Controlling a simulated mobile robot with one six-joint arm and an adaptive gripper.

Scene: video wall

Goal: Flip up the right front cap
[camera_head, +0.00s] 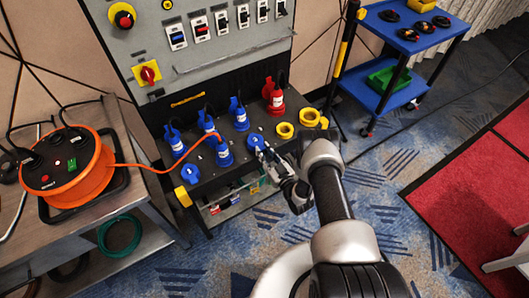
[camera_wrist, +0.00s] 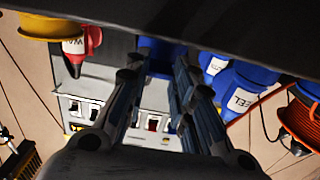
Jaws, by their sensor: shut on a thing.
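The blue front cap (camera_head: 256,141) sits on the black sloped socket panel, right of the front row's left blue cap (camera_head: 190,174). My gripper (camera_head: 264,153) reaches it from the lower right, with its fingertips at the cap's near edge. In the wrist view my gripper (camera_wrist: 158,68) has its fingers on either side of a blue part (camera_wrist: 160,50), which looks like this cap. My gripper is shut on it. The fingers and the dark panel hide most of the cap there, so its tilt cannot be told.
A blue cart (camera_head: 405,45) stands at the right.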

